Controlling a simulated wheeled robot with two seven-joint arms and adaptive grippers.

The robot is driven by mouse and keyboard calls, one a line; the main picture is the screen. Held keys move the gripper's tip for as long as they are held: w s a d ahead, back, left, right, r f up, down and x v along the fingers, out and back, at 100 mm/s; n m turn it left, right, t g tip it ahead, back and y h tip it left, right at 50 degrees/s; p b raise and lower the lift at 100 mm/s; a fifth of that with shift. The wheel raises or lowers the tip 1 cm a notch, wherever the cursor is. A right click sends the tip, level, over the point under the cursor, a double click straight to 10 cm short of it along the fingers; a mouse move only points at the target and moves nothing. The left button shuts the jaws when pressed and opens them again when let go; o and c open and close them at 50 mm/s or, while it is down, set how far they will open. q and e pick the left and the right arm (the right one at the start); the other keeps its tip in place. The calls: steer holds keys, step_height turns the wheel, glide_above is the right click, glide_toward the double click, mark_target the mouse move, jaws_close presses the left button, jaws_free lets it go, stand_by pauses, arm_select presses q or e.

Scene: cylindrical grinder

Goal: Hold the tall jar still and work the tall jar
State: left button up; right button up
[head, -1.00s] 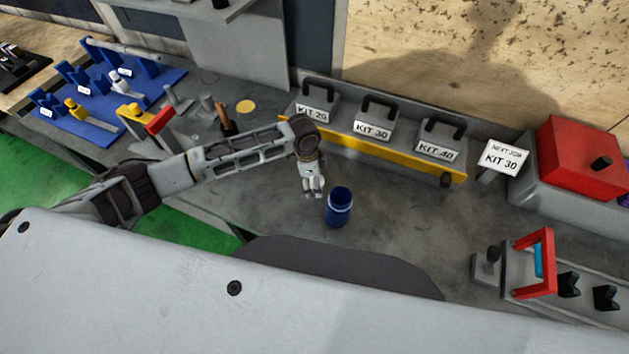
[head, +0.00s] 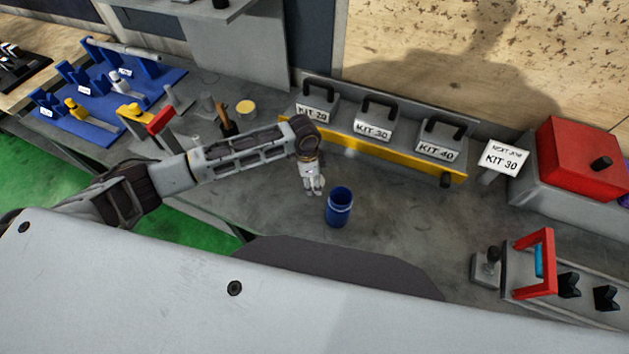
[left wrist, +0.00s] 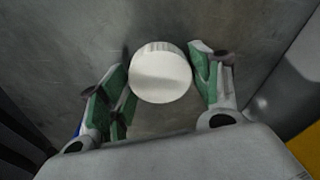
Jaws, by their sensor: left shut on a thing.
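The tall jar (head: 339,210) is blue, upright and open at the top, standing on the grey bench. My left gripper (head: 313,190) is just left of it in the head view, apart from it. In the left wrist view its green-padded fingers (left wrist: 162,88) are on both sides of a pale, round, lid-like thing (left wrist: 160,78), shut on it. Fingers and pale thing are small in the head view. A sliver of blue shows at the left edge of the wrist view. My right gripper is in neither view.
A yellow-fronted rack (head: 385,155) with kit blocks stands behind the jar. A blue fixture board (head: 150,85) and a round yellow-topped spot (head: 246,107) lie to the left. A red box (head: 580,155) and a red-framed fixture (head: 535,265) stand right. Bench right of the jar is clear.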

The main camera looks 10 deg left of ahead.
arm_select(q)
steer(key=shift+r, duration=0.1)
step_height(320, 180, up, 10)
steer(key=shift+b, duration=0.35)
stand_by(0.3)
stand_by(0.4)
